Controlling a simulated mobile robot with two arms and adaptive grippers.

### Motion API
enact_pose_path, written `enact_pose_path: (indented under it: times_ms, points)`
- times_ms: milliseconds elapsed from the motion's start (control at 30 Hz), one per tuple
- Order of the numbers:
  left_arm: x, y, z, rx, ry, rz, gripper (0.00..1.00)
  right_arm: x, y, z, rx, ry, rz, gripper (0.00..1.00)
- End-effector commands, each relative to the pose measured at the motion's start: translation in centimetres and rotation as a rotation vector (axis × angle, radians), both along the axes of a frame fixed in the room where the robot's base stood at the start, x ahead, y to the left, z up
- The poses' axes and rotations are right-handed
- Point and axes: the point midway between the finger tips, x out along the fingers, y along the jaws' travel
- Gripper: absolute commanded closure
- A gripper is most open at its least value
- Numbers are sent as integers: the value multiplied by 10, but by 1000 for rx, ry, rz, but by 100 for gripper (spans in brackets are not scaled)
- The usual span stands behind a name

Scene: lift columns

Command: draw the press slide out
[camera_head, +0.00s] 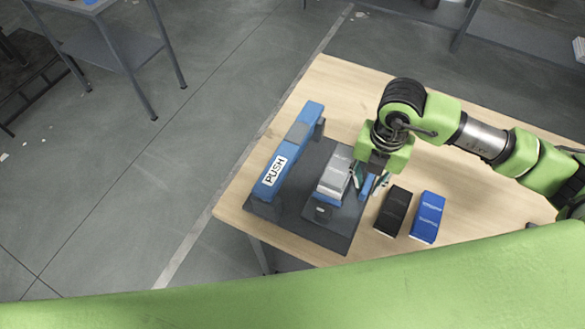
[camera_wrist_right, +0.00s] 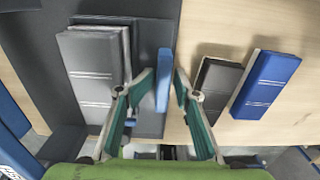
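The press stands on the wooden table, with a dark base plate (camera_head: 333,239) and a long blue bar marked PUSH (camera_head: 275,171) along its left side. Beside the bar is the slide, a dark carrier with a blue front part (camera_head: 326,198), carrying a grey block (camera_head: 335,172). A blue upright handle (camera_head: 367,186) is at its right side. My right gripper (camera_head: 369,182) is over this handle. In the right wrist view its open fingers (camera_wrist_right: 164,75) stand on either side of the blue handle (camera_wrist_right: 163,95), with small gaps visible. My left gripper is out of view.
A black block (camera_head: 393,211) and a blue block (camera_head: 428,217) lie on the table (camera_head: 330,85) right of the press, close to my right gripper. The table's back is clear. A grey workbench (camera_head: 110,40) stands at the far left.

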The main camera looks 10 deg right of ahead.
Motion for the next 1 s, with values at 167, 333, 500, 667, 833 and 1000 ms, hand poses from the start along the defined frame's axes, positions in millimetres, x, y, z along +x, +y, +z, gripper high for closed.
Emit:
enact_pose_path:
  times_ms: [167, 333, 500, 667, 833, 1000]
  points:
    - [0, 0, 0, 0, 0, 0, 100, -6, -3, -4, -9, 18, 1, 76]
    - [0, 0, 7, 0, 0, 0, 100, -5, -2, 7, -8, 16, 1, 76]
    - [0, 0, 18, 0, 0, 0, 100, -3, -1, 24, -5, 11, 1, 76]
    - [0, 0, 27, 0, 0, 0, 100, -2, -1, 40, -4, 7, 2, 76]
    - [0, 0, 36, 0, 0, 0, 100, -1, 0, 56, -2, 3, 2, 76]
    - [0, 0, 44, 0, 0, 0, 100, -2, 0, 69, -2, 4, 2, 76]
